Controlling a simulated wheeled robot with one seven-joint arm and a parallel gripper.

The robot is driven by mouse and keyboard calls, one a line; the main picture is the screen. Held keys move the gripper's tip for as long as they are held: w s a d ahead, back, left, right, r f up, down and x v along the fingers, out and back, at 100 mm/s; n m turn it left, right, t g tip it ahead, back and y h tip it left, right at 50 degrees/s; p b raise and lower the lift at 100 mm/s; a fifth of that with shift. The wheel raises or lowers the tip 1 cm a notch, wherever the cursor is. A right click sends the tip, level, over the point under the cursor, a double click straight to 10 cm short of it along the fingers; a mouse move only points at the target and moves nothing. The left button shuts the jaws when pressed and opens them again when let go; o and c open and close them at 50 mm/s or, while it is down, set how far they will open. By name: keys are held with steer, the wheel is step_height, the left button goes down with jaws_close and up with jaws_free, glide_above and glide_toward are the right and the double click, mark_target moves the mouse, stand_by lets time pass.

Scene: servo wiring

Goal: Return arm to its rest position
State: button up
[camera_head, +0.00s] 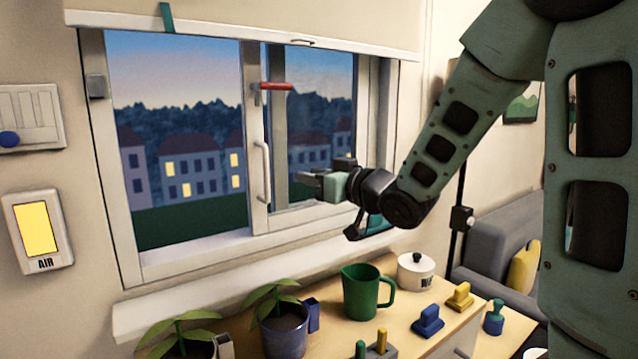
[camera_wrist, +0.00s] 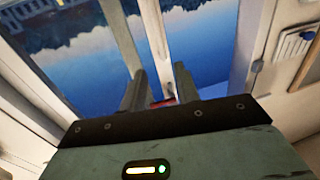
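My arm reaches in from the right in the head view, with my gripper (camera_head: 306,177) in front of the right window pane. The gripper is at about the height of the white window handle (camera_head: 263,172) and apart from it, to its right. In the wrist view the two fingers of my gripper (camera_wrist: 160,72) stand apart with nothing held between them. A red-handled latch (camera_head: 275,86) sits on the window frame above my gripper. A bit of red shows behind the fingers in the wrist view.
Below the arm, the counter holds a green mug (camera_head: 361,293), a white lidded pot (camera_head: 415,273), a blue block (camera_head: 428,320), a yellow block (camera_head: 459,296) and potted plants (camera_head: 284,333). The window (camera_head: 180,150) is behind. A grey sofa (camera_head: 500,255) stands right.

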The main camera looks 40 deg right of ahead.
steer(key=shift+s+d, duration=0.1)
steer(key=shift+s, duration=0.6)
steer(key=s+a+f+n+g, duration=0.1)
steer(key=s+a+f+g, duration=0.25)
steer(key=a+f, duration=0.4)
steer(key=s+a+f+n+g, duration=0.1)
steer(key=s+a+f+g, duration=0.2)
steer(key=a+f+g, duration=0.4)
steer(key=s+a+f+n+g+h, duration=0.1)
steer(key=s+a+g, duration=0.1)
steer(key=s, duration=0.5)
steer(key=s+a+f+n+g+h, duration=0.1)
steer(key=s+a+f+g, duration=0.1)
steer(key=s, duration=0.5)
steer(key=s+a+f+n+g, duration=0.1)
steer(key=s+a+g, duration=0.2)
steer(key=s, duration=0.5)
steer(key=shift+a+f+h, duration=0.3)
steer(key=shift+a+h, duration=0.1)
steer(key=shift+a, duration=0.3)
